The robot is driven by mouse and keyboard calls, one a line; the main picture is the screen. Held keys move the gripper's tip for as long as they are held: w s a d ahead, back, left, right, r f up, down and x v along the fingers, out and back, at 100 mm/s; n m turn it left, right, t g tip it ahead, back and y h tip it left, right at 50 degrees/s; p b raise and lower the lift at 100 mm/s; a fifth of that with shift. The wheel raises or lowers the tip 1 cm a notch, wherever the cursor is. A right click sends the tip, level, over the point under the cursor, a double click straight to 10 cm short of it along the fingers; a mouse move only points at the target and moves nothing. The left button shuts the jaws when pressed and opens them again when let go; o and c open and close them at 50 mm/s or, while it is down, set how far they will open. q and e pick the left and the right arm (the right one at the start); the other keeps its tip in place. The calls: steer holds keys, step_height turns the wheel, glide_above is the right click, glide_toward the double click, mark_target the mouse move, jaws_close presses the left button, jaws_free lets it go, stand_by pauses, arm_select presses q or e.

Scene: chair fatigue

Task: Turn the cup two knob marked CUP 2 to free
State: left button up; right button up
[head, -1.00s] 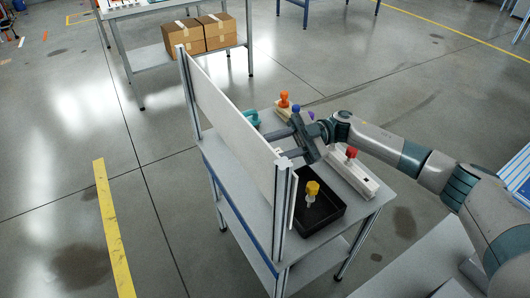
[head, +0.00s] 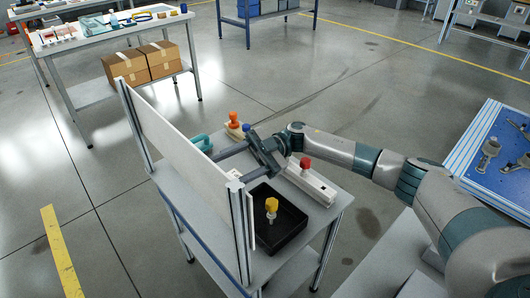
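A white upright panel (head: 178,135) in a metal frame stands along the left edge of a small grey table (head: 334,213). I see it from a steep side angle, and I cannot make out a knob marked CUP 2 or any label on it. My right gripper (head: 229,167) reaches left toward the panel's face. Its two dark fingers are spread apart, with nothing visible between them. I cannot tell whether the tips touch anything at the panel. My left gripper is not in view.
On the table are a black tray (head: 297,216) with a yellow-topped piece (head: 271,205), a pale block (head: 318,184) with a red knob (head: 305,163), an orange piece (head: 233,119), a blue knob (head: 246,127) and a teal piece (head: 203,142). A blue-topped bench (head: 480,178) stands at right.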

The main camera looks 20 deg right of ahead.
arm_select(q)
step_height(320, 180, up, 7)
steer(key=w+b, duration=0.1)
steer(key=b, duration=0.3)
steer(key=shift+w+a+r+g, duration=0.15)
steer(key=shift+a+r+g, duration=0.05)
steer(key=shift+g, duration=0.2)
arm_select(e)
steer(key=v, duration=1.5)
steer(key=shift+d, duration=0.25)
